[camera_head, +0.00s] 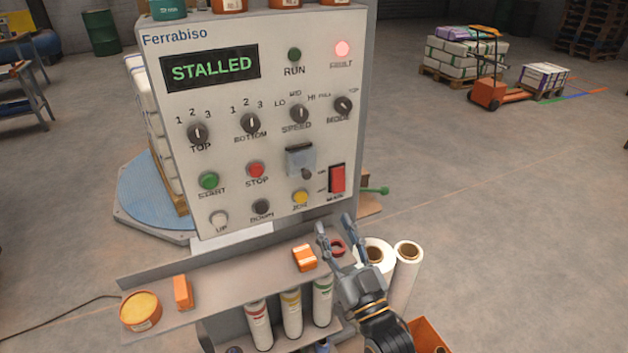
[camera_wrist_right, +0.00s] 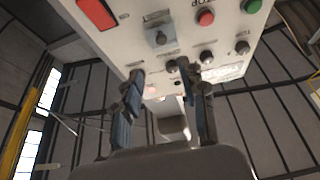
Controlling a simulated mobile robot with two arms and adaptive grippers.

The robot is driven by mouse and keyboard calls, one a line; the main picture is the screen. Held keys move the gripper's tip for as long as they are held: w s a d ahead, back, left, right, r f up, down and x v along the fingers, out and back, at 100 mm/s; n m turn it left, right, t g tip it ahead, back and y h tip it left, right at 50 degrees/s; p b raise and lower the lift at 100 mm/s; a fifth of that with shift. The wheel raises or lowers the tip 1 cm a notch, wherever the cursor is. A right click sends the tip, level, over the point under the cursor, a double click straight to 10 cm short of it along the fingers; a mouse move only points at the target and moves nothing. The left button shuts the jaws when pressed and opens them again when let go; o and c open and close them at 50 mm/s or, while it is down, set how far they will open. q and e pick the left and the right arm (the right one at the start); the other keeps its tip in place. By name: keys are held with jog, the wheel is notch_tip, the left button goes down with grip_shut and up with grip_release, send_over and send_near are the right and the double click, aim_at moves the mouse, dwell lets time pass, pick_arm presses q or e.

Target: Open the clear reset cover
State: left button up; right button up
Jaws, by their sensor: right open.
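The control panel (camera_head: 270,110) faces me, its display reading STALLED and its red fault lamp lit. The reset cover appears to be the small grey-blue, see-through box (camera_head: 300,159) below the SPEED knob, left of the red main switch; a dark knob shows at its lower edge. It looks closed. It also shows in the right wrist view (camera_wrist_right: 160,36). My right gripper (camera_head: 334,226) is open and empty, below and right of the cover, apart from it. Its two fingers (camera_wrist_right: 161,76) point up toward the panel in the wrist view. My left gripper is not in view.
The red main switch (camera_head: 337,178) and yellow button (camera_head: 301,198) sit close to the cover. Below the panel, a shelf (camera_head: 235,277) holds an orange box (camera_head: 304,257) and a red ring (camera_head: 337,247). White film rolls (camera_head: 406,270) stand right of it.

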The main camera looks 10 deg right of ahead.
aim_at(308, 177)
jog(key=p+x, duration=0.3)
jog(key=x, duration=0.7)
jog(key=shift+w+a, duration=0.1)
jog(key=shift+a, duration=0.1)
jog(key=shift+w+a+r, duration=0.2)
jog(key=shift+w, duration=0.3)
jog(key=shift+c, duration=0.8)
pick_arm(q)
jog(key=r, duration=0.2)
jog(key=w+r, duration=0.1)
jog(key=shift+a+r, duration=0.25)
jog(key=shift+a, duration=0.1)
pick_arm(e)
grip_shut()
